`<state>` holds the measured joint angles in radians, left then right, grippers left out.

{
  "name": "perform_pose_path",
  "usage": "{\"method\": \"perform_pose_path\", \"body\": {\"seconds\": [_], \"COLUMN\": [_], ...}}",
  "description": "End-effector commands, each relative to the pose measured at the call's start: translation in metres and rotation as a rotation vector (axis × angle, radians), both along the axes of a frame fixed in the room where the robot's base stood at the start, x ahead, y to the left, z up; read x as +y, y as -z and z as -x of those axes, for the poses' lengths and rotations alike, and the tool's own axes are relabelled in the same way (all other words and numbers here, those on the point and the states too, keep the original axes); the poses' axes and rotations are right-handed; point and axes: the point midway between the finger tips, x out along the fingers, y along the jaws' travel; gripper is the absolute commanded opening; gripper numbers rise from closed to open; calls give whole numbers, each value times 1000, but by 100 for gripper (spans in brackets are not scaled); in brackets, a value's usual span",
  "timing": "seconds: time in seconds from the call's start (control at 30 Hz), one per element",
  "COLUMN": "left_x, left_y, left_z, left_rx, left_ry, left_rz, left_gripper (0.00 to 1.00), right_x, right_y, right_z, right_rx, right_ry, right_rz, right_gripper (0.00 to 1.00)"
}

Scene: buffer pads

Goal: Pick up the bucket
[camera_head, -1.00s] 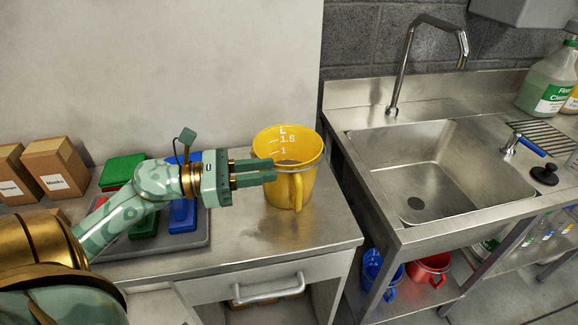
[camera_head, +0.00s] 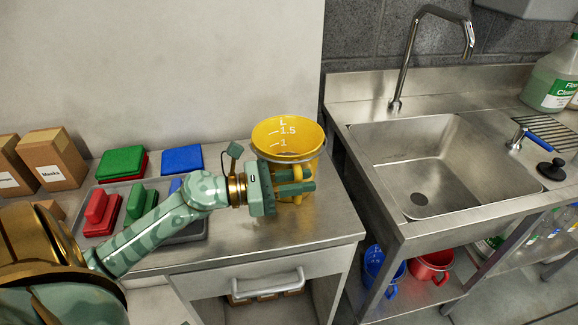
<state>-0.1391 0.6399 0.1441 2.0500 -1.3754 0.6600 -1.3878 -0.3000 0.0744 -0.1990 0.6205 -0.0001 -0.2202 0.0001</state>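The bucket is a yellow measuring jug (camera_head: 287,136) with white volume marks, standing upright on the steel counter. Its handle faces toward me. My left gripper (camera_head: 308,180) is at the handle, low on the near side of the jug. Its two green fingers point right and look apart, with yellow showing between them. The fingers and gripper body hide much of the handle and lower jug. I cannot tell whether the fingers touch it. My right gripper is not in view.
A grey tray (camera_head: 190,232) with red, green and blue pads lies left of the jug. Cardboard boxes (camera_head: 50,158) stand farther left. A steel sink (camera_head: 420,170) is to the right. Blue (camera_head: 374,262) and red (camera_head: 432,264) buckets sit below it. Counter in front of the jug is clear.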

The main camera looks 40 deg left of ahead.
Motion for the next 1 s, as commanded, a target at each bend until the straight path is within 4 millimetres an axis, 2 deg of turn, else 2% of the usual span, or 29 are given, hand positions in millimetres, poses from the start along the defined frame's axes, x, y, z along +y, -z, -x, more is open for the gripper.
{"method": "perform_pose_path", "body": {"seconds": [0.1,0.17,0.2,1.0], "left_x": [0,0,0,0], "left_y": [0,0,0,0], "left_z": [0,0,0,1], "left_rx": [1,1,1,3], "left_ry": [0,0,0,1], "left_rz": [1,1,1,4], "left_gripper": [20,4,0,0], "right_x": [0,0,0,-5], "right_y": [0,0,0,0], "right_z": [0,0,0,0], "right_rx": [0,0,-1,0], "right_ry": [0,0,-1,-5], "right_rz": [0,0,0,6], "right_gripper": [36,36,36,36]}}
